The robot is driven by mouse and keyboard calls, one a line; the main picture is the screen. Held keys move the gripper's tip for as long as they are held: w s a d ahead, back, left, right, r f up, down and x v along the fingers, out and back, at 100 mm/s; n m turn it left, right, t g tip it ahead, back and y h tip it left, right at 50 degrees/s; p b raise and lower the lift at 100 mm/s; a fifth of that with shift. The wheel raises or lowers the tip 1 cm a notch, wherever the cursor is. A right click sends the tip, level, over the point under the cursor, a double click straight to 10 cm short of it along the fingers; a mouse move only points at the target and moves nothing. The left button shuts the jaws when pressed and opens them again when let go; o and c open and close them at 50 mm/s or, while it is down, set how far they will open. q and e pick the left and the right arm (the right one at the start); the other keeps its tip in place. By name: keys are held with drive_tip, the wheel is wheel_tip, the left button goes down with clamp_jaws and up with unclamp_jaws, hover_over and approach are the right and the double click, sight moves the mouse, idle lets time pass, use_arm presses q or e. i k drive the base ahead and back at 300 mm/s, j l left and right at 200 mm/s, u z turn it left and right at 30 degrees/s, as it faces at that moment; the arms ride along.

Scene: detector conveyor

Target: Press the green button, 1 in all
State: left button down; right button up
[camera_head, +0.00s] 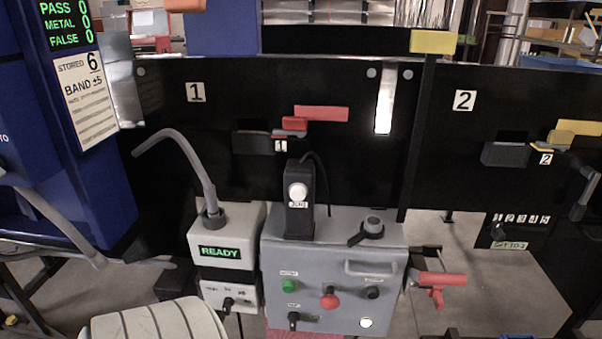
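The green button (289,286) is a small round cap on the upper left of the front face of a grey control box (345,318). It has a small label above it and nothing covers it. A red mushroom-shaped button (329,299) sits to its right, and a black knob (293,318) sits below it. Neither of my grippers shows in the head view.
A white READY unit (224,252) with a bent grey tube stands left of the box. A black post with a white knob (298,193) stands on top. A red handle (441,279) sticks out at right. Black panels stand behind.

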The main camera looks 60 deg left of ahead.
sight(288, 286)
drive_tip(key=u, duration=1.5)
